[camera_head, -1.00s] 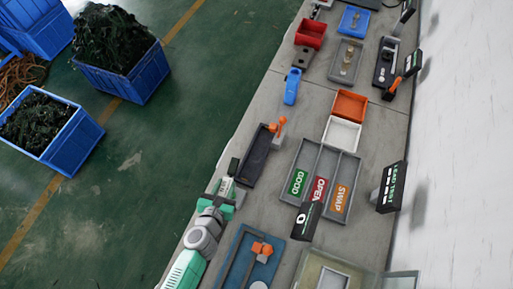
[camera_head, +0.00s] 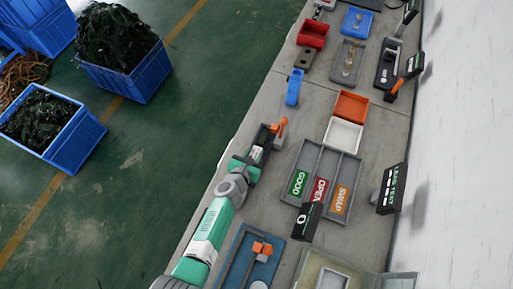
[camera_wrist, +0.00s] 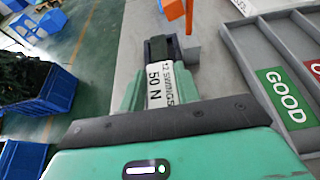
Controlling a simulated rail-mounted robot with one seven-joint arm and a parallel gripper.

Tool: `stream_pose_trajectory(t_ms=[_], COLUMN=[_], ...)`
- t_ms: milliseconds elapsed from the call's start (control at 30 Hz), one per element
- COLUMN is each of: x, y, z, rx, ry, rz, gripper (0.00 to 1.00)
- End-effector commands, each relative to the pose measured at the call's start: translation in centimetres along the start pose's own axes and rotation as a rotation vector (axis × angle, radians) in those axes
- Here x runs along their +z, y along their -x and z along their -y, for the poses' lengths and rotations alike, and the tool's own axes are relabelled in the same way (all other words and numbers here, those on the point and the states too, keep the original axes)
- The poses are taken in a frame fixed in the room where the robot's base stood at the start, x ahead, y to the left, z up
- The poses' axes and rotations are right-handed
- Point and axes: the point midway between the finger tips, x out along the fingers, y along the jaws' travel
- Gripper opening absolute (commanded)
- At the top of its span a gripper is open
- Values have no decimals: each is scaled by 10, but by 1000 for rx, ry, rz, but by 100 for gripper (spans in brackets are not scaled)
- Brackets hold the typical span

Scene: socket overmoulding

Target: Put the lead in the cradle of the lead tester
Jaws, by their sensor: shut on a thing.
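The lead cannot be made out in the head view. The lead tester's black sign, reading LEAD TEST (camera_head: 392,188), stands to the right, by the wall side of the bench. I cannot make out the cradle clearly.
An orange-topped post (camera_head: 281,127) stands close to the right of my gripper. A grey tray (camera_head: 312,158) has GOOD, OPEN and SWAP compartments. Orange (camera_head: 351,105) and white (camera_head: 342,134) bins lie beyond it.

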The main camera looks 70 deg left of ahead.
Motion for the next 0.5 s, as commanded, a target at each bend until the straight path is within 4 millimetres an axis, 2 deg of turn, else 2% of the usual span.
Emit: stream_pose_trajectory(t_ms=[33,100,267,367,500], x=[0,3,5,8,-25], y=[-10,-16,-19,-28,-40], z=[-1,-1,-1,-2,-1], rx=[0,0,0,1,0], ry=[0,-1,1,0,2], rz=[1,1,0,2,-1], gripper=[8,8,8,8,8])
